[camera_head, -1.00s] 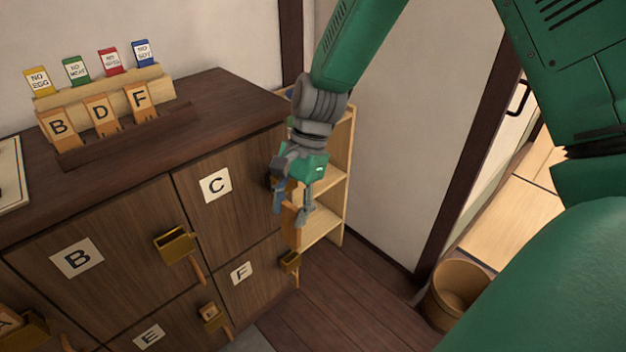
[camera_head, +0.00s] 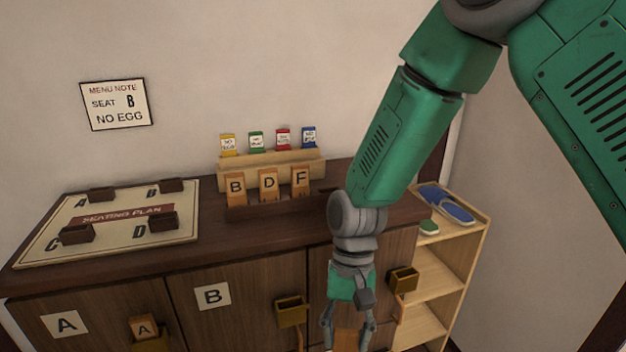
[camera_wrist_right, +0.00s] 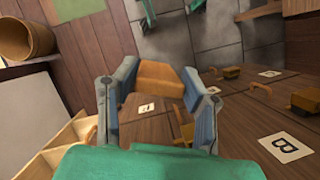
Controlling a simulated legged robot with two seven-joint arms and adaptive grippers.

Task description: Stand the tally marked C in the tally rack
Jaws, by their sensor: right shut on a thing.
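My right gripper (camera_head: 348,325) hangs in front of the cabinet, below the top's front edge. It is shut on an orange-brown wooden tally (camera_head: 346,340). The tally also shows between the two fingers in the right wrist view (camera_wrist_right: 160,78); its letter cannot be read in either view. The dark tally rack (camera_head: 262,212) lies on the cabinet top, left of my right forearm and above the gripper in the picture. Tallies B (camera_head: 236,188), D (camera_head: 268,184) and F (camera_head: 301,181) stand in it, with bare rack right of F. My left gripper is out of view.
Behind the rack, a light wooden stand (camera_head: 250,160) holds several coloured cards. A seating plan board (camera_head: 60,237) lies to the left. Brass holders (camera_head: 403,279) stick out from the doors; tally A (camera_head: 143,328) sits in one. An open shelf (camera_head: 455,262) stands right of the cabinet.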

